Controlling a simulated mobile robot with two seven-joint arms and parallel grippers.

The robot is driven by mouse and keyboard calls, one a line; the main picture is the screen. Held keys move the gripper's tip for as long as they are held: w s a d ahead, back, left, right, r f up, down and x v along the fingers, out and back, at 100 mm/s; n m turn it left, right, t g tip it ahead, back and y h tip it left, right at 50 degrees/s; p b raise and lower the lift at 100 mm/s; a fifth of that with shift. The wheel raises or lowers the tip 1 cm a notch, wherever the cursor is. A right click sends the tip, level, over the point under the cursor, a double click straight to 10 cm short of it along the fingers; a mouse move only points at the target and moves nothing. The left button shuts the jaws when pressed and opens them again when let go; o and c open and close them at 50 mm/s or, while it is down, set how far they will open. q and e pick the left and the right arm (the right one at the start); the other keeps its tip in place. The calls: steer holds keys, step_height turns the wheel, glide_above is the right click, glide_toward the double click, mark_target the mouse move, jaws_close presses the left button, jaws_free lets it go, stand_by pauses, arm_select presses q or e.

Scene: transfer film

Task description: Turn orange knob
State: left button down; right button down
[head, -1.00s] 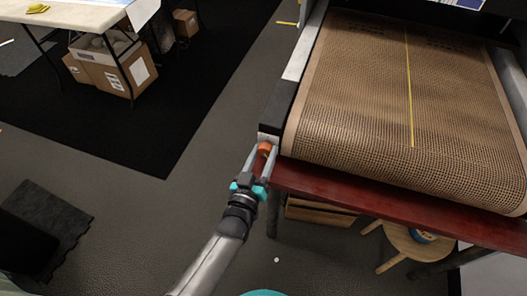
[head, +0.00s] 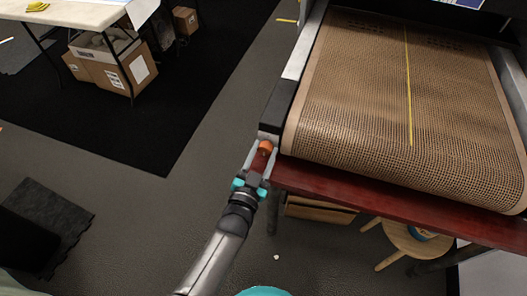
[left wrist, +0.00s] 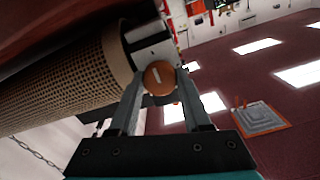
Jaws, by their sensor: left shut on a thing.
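The orange knob (head: 265,147) sits on the end of the conveyor's side rail, at the near left corner of the machine. In the left wrist view the round orange knob (left wrist: 159,78) shows a pale line marker on its face, close to upright. My left gripper (head: 258,158) is at the knob, its fingers on either side of it. In the left wrist view the two grey fingers (left wrist: 158,92) close around the knob from both sides. My right gripper is in neither view.
The conveyor's brown mesh belt (head: 370,100) fills the upper right. A red beam (head: 340,195) runs below its front edge. A wooden stool (head: 405,243) stands under it. A table (head: 75,14) with cardboard boxes (head: 105,75) is at upper left.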

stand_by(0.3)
arm_select(q)
steer(key=shift+c, duration=1.8)
jaws_free()
steer(key=shift+s, duration=0.15)
steer(key=p+v, duration=0.2)
steer(key=v, duration=1.3)
steer(key=shift+a, duration=0.1)
